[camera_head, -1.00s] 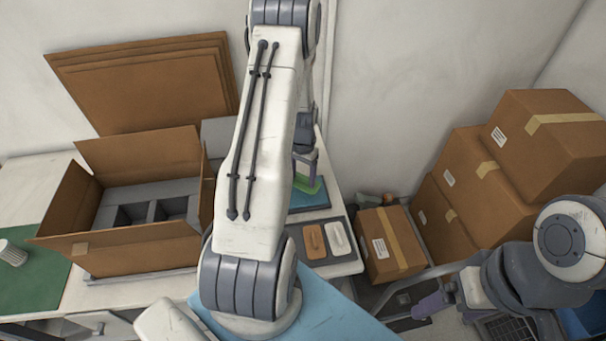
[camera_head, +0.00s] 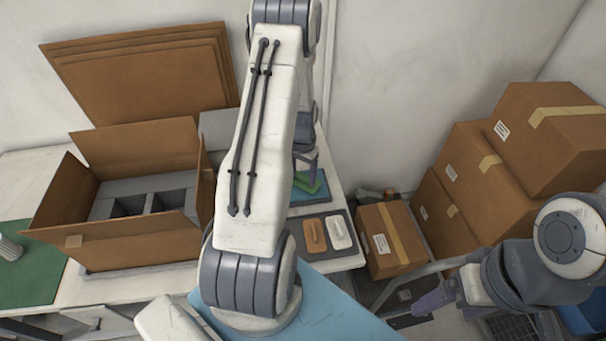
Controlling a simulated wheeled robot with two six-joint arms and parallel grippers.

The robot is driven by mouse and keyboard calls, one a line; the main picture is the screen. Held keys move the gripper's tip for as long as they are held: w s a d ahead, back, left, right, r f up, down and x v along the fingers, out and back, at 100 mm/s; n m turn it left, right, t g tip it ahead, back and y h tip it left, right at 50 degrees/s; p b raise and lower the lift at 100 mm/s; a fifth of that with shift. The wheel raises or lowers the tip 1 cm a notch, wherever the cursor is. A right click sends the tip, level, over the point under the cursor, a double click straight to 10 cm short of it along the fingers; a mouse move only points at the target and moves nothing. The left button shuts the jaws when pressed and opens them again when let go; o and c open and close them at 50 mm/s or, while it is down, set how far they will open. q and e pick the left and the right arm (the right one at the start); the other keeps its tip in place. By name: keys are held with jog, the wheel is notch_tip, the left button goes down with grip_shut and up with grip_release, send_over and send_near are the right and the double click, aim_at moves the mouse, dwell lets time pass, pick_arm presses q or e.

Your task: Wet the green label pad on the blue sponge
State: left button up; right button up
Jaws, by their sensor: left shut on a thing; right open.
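The green label pad (camera_head: 301,184) is at the far right end of the table, partly hidden behind my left arm. My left gripper (camera_head: 313,176) is shut on the green pad from above. The pad is over the blue sponge (camera_head: 308,198), which shows around and below it. The view does not settle whether the pad touches the sponge. My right gripper (camera_head: 432,302) is at the lower right, open and empty, far from the pad and sponge.
A dark tray (camera_head: 325,217) with an orange pad (camera_head: 314,235) and a white pad (camera_head: 339,231) lies nearer than the sponge. An open carton (camera_head: 140,245) with grey dividers stands left on the table. Closed cartons (camera_head: 390,240) are stacked right.

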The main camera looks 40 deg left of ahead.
aim_at(303, 176)
pick_arm(q)
jog(key=shift+f+b, duration=0.35)
jog(key=shift+f, duration=0.2)
dwell(1.2)
jog(key=shift+r+p, duration=2.75)
jog(key=shift+r, duration=0.8)
